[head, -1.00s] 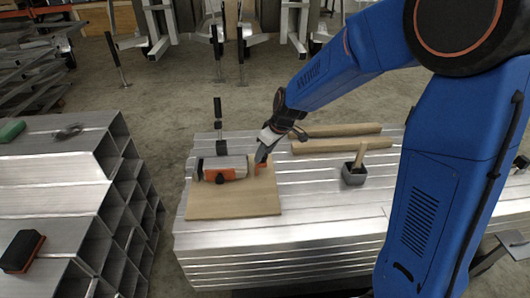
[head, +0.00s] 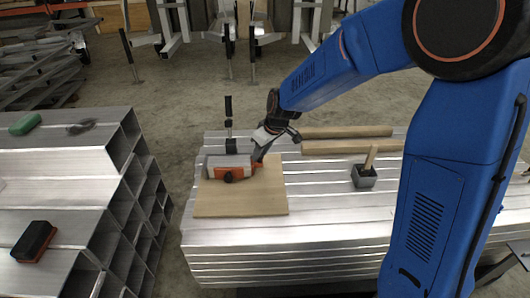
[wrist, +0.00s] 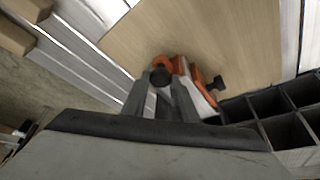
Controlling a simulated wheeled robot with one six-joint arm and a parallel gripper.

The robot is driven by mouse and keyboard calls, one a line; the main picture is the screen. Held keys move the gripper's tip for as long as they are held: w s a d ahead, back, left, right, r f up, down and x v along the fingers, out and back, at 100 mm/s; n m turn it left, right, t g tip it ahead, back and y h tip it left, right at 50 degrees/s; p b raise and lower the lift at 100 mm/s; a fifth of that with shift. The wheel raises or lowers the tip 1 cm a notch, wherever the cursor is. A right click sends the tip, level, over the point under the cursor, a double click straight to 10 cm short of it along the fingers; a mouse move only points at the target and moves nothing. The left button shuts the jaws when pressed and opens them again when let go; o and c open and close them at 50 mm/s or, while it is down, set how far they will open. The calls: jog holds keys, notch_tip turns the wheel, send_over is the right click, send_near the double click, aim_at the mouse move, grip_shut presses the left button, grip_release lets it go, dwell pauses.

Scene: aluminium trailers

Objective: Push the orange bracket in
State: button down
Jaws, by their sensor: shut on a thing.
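A grey and orange device (head: 228,168) with a black knob lies on the wooden board (head: 240,205) in the head view. My gripper (head: 258,158) is shut at its right end, low over the board. In the wrist view, my gripper (wrist: 161,80) is shut on the orange bracket (wrist: 178,64), whose curved end shows at the fingertips. The bracket lies against or very near the grey body (wrist: 196,92) of the device. The fingers hide part of the bracket, so I cannot tell how deep it sits.
A black upright clamp (head: 229,125) stands behind the device. A stack of square tubes (head: 70,200) stands to the left across a gap.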

jog(key=c, duration=1.4)
grip_release()
jog(key=shift+c, duration=0.2)
jog(key=shift+r, duration=0.1)
jog(key=v, duration=1.7)
jog(key=shift+r, duration=0.1)
